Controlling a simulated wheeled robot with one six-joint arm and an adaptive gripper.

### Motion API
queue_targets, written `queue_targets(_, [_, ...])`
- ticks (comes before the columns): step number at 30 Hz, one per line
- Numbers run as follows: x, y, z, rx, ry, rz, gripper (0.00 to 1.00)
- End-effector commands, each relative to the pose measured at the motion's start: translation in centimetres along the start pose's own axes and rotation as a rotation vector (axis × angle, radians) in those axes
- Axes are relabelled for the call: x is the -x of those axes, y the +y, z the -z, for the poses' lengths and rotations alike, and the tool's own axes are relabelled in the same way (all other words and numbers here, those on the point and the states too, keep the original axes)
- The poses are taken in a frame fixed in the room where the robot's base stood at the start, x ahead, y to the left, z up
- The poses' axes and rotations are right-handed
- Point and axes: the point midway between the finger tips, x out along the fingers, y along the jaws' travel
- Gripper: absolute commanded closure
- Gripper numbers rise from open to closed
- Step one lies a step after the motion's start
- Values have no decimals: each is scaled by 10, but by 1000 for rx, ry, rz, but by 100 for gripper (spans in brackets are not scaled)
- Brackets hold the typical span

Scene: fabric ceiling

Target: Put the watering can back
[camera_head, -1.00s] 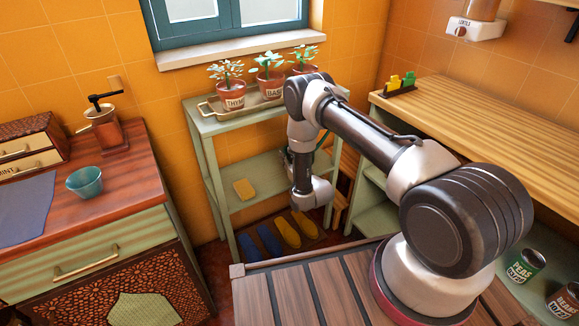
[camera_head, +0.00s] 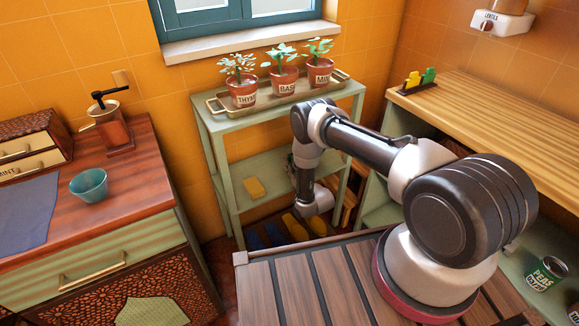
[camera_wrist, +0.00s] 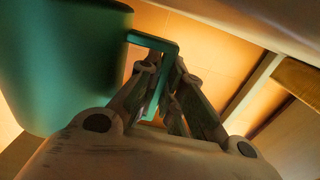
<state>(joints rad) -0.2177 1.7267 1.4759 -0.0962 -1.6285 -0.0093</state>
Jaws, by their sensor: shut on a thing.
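In the wrist view the green watering can (camera_wrist: 62,62) fills the upper left, with its squared handle (camera_wrist: 156,44) reaching right. My gripper (camera_wrist: 168,78) is shut on this handle, the fingers on either side of it. The can's base and spout do not show clearly. In the head view my arm's end hangs in front of the right part of the pale green shelf stand (camera_head: 226,198). My fingers and most of the can are hidden there behind the arm.
The stand's top holds a tray (camera_head: 217,108) with three potted herbs (camera_head: 283,80). Its middle shelf has a yellow sponge (camera_head: 253,188); blue and yellow footwear (camera_head: 297,228) lies below. A wooden counter (camera_head: 490,125) is at right, a cabinet with a teal bowl (camera_head: 89,185) at left.

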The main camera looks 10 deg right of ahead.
Motion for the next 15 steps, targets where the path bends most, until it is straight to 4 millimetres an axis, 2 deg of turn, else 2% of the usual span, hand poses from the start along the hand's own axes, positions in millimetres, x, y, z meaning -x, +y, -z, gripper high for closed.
queue_targets(13, [-1,0,-9,1,3,0,100])
queue_targets(15, [0,0,-10,0,0,0,82])
